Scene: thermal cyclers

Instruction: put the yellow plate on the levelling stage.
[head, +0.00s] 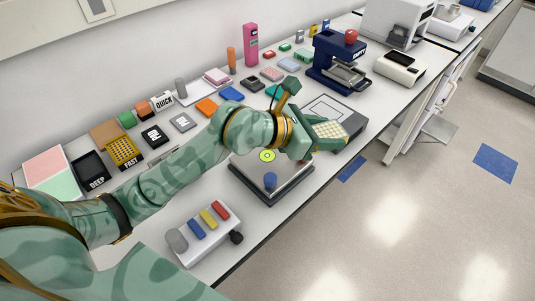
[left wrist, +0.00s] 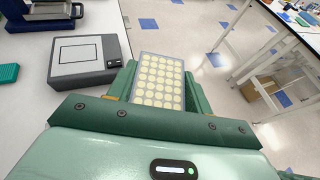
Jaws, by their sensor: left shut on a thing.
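The yellow plate (head: 330,130), with rows of pale round wells, is held between the fingers of my left gripper (head: 318,138). In the left wrist view the plate (left wrist: 158,80) sits between the two green fingers (left wrist: 157,88), wells showing, over the bench's front edge. What looks like the levelling stage (head: 289,174) is a grey, dark-edged platform with a round yellow-green bubble level and a blue knob. My left gripper and forearm hang over its far right side and hide part of it. My right gripper does not show.
A grey box with a rectangle outlined on top (head: 338,109) stands just beyond the stage, also in the left wrist view (left wrist: 85,65). A block with coloured bars (head: 205,230) stands nearer. A dark blue press (head: 335,60) stands farther back. Small coloured items line the wall.

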